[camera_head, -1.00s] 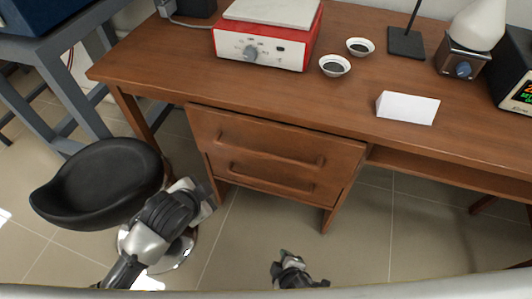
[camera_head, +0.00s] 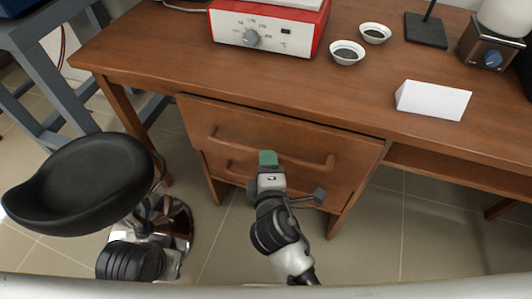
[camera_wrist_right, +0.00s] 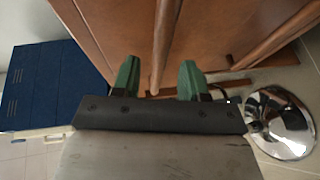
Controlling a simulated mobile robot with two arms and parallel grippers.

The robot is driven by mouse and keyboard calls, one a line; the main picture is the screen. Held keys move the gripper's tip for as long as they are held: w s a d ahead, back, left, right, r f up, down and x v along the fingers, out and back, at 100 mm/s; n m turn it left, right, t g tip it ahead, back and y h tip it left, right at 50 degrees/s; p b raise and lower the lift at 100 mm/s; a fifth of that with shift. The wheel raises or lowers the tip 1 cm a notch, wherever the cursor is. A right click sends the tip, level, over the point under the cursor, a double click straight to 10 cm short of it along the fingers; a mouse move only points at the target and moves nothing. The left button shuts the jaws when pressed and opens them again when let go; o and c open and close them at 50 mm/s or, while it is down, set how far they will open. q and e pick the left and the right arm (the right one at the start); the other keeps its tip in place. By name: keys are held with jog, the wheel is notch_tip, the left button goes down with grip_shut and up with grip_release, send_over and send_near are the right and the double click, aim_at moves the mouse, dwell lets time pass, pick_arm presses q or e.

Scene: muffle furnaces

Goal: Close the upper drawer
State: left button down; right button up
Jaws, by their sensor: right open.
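The upper drawer (camera_head: 300,127) is a brown wooden front with a long bar handle (camera_head: 315,161), under the left part of the desk. How far it stands out is hard to tell. My right gripper (camera_head: 268,160) is in front of it, at the middle of the handle. In the right wrist view its two green fingers (camera_wrist_right: 160,80) are apart, with the upper handle bar (camera_wrist_right: 166,35) running between them. I cannot tell whether they touch it. My left gripper is out of view; only a dark part of my left arm shows at the lower left.
The lower drawer's handle (camera_wrist_right: 275,35) runs alongside. A black stool (camera_head: 75,185) with a chrome base (camera_wrist_right: 282,122) stands left of the drawers. The desk (camera_head: 230,75) carries a red and white device (camera_head: 268,32), two small bowls and a white card (camera_head: 433,99). Floor right of the drawers is clear.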

jog(key=shift+w+a+f, duration=0.1)
jog(key=shift+w+f, duration=0.1)
jog(key=shift+w, duration=0.8)
jog(key=shift+w+a+f, duration=0.1)
jog(key=shift+w+f, duration=0.1)
jog(key=shift+w, duration=0.8)
grip_shut()
